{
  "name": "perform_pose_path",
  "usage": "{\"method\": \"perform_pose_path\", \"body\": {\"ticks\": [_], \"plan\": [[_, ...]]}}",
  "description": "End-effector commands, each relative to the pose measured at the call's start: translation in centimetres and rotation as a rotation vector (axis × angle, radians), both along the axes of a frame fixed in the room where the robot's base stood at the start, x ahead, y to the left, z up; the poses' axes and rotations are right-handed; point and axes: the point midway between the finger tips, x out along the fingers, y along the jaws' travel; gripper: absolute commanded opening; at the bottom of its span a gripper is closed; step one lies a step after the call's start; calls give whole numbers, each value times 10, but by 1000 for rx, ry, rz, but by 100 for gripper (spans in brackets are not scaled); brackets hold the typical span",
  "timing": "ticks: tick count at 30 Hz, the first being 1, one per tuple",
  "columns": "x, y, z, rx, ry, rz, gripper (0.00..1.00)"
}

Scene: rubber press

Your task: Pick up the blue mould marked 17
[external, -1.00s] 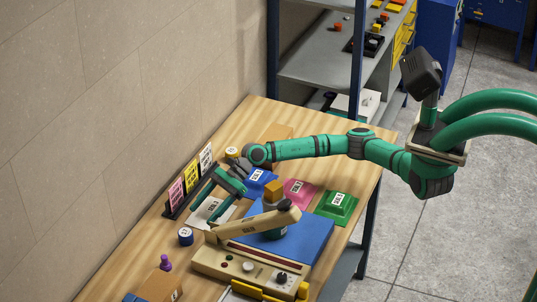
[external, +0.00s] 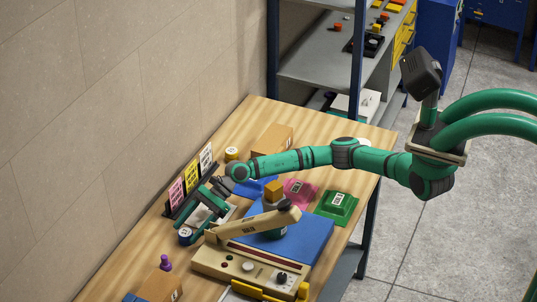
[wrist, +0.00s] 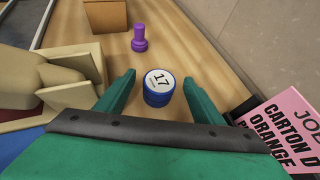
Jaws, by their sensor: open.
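The blue mould marked 17 (wrist: 159,88) is a small round blue piece with a white top label. In the wrist view it stands upright on the wooden table, ahead of and between the two fingers of my gripper (wrist: 159,92). The fingers are spread open with nothing between their tips. In the external view the mould (external: 185,236) is at the left of the table, close to the front fingertip of my gripper (external: 196,227). I cannot tell there whether they touch.
A press with a beige arm (external: 250,224) stands right of the mould. A rack of pink, yellow and white cards (external: 191,176) stands by the wall. A purple knobbed piece (wrist: 139,38) and a cardboard box (wrist: 105,16) lie beyond the mould. Bare wood surrounds the mould.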

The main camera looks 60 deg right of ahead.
Motion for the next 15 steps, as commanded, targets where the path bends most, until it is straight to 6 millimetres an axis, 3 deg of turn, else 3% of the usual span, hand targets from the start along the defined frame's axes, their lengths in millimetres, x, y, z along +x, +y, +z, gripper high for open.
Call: {"method": "perform_pose_path", "body": {"ticks": [1,7,15], "plan": [[0,0,0,0,0,0,62],[0,0,0,0,0,0,14],[0,0,2,1,-1,0,11]]}}
